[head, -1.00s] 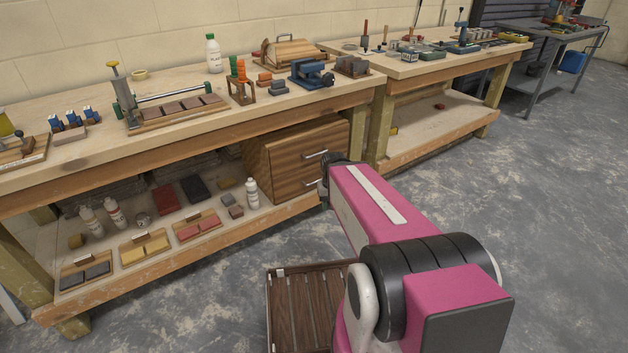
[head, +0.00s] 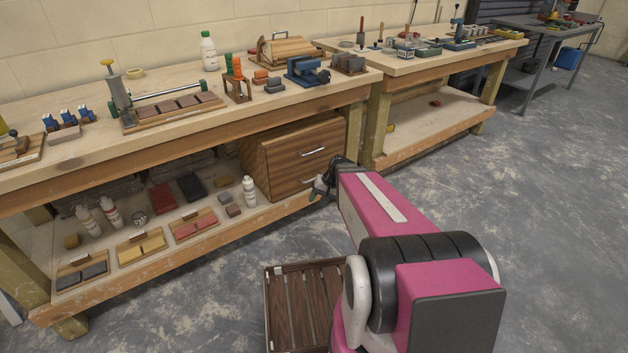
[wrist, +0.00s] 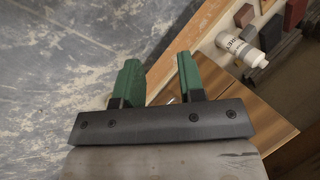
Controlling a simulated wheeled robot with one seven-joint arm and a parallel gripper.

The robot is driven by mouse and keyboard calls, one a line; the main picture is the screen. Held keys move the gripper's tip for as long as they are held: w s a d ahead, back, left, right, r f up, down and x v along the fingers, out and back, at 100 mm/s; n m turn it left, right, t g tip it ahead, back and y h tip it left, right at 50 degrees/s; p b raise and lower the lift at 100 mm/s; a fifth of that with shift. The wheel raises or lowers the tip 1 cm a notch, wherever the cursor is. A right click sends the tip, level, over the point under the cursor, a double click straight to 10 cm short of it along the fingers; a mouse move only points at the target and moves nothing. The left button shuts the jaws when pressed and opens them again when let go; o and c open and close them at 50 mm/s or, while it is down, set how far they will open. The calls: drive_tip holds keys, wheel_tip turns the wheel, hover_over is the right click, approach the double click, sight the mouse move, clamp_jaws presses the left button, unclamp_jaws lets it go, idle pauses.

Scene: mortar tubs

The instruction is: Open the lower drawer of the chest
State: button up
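The wooden chest (head: 278,162) stands on the bench's lower shelf. Its upper drawer (head: 318,147) and lower drawer (head: 290,187) both look closed, each with a metal bar handle. My gripper (head: 317,190) is in front of the lower drawer, just right of and below its handle (head: 308,180). In the wrist view my gripper (wrist: 157,78) shows two green fingers apart, with floor and the shelf edge seen between them. Part of the chest (wrist: 220,88) shows beyond the right finger. I cannot tell whether a finger touches the handle; nothing is clearly held.
A white bottle (head: 249,191) stands on the shelf just left of the chest; it also shows in the wrist view (wrist: 245,52). A bench leg (head: 353,133) is right of the chest. A slatted crate (head: 275,325) sits near my arm. Floor to the right is clear.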

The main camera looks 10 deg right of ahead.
drive_tip(key=w+d+f+m+t+y, duration=0.35)
drive_tip(key=w+d+f+t, duration=0.2)
drive_tip(key=w, duration=0.55)
drive_tip(key=w+d+f+m+t+y, duration=0.35)
drive_tip(key=w+d+f, duration=0.2)
drive_tip(key=w, duration=0.45)
drive_tip(key=shift+m+t+h, duration=0.4)
drive_tip(key=x, duration=1)
drive_tip(key=shift+w+a+r, duration=0.1)
drive_tip(key=shift+r, duration=0.15)
clamp_jaws()
